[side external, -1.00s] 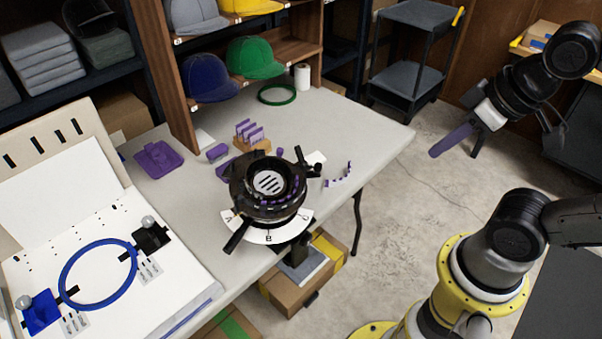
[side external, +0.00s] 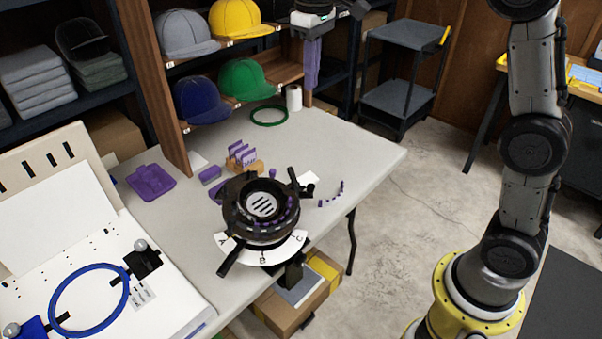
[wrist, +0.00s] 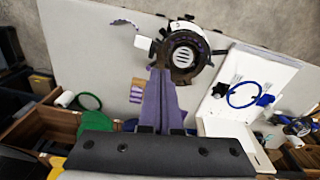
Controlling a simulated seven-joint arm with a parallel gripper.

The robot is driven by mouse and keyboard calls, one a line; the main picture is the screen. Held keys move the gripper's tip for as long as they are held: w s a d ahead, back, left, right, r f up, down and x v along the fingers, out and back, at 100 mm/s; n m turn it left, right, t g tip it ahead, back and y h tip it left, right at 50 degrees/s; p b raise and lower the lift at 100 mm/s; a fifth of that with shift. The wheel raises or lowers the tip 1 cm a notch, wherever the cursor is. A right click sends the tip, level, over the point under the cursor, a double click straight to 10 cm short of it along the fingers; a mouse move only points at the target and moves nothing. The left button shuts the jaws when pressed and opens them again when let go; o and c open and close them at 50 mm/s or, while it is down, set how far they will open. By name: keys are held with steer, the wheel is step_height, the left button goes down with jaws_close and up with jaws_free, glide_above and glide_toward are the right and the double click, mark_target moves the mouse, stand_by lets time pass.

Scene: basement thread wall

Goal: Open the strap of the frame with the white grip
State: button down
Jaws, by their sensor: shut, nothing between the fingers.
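A black round frame (side external: 240,205) with a slotted disc in its middle sits on a stand at the table's front edge. A white plate (side external: 284,250) lettered A, B, C lies under it. Black levers (side external: 229,260) stick out from it. It also shows in the wrist view (wrist: 172,60), with a white piece (wrist: 142,42) beside it. I cannot tell which part is the white grip, nor make out the strap. My gripper (side external: 311,85), with long purple fingers, is shut and empty, high up near the shelf and apart from the frame. Its fingers also show in the wrist view (wrist: 159,72).
A wooden shelf (side external: 180,130) with several caps stands at the back. Purple blocks (side external: 242,154), a purple tray (side external: 151,182) and a green ring (side external: 269,115) lie on the table (side external: 345,140). A blue hoop (side external: 90,298) lies on a white board at left. The table's right part is mostly clear.

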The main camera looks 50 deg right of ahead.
steer(key=w+a+f+g, duration=0.15)
steer(key=w+f, duration=0.25)
steer(key=f, duration=0.4)
steer(key=w+d+f+g, duration=0.1)
steer(key=w+f+g, duration=0.1)
steer(key=w+f, duration=0.4)
steer(key=s+f, duration=0.7)
steer(key=f, duration=0.5)
steer(key=shift+s+d, duration=0.2)
steer(key=shift+s, duration=0.05)
steer(key=shift+f, duration=0.1)
